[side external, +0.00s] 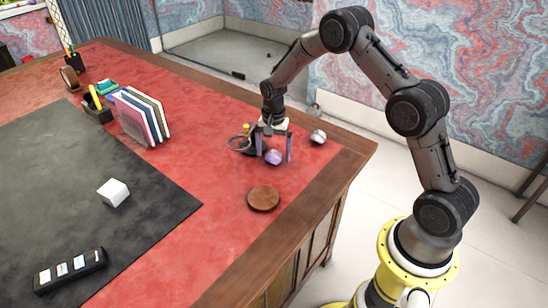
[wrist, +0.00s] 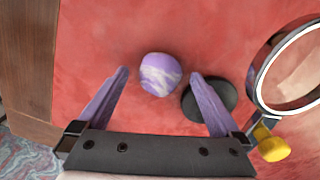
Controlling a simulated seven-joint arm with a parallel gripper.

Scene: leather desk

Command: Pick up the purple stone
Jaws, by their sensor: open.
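The purple stone (wrist: 160,74) is rounded, purple with white marbling, and lies on the red leather desk top. In the side view the stone (side external: 273,157) shows just beneath my gripper (side external: 274,156). In the wrist view my gripper (wrist: 160,75) is open, with its two purple fingers on either side of the stone near their tips. I see gaps between the stone and both fingers, and nothing is held. The exact height of the fingertips over the desk is hard to tell.
A magnifying glass (wrist: 257,75) with a dark round base (wrist: 209,100) and yellow knob (wrist: 270,143) stands close right of the stone. A whitish stone (side external: 318,136) and a brown round coaster (side external: 263,198) lie nearby. The desk's wooden edge (wrist: 28,60) is at left.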

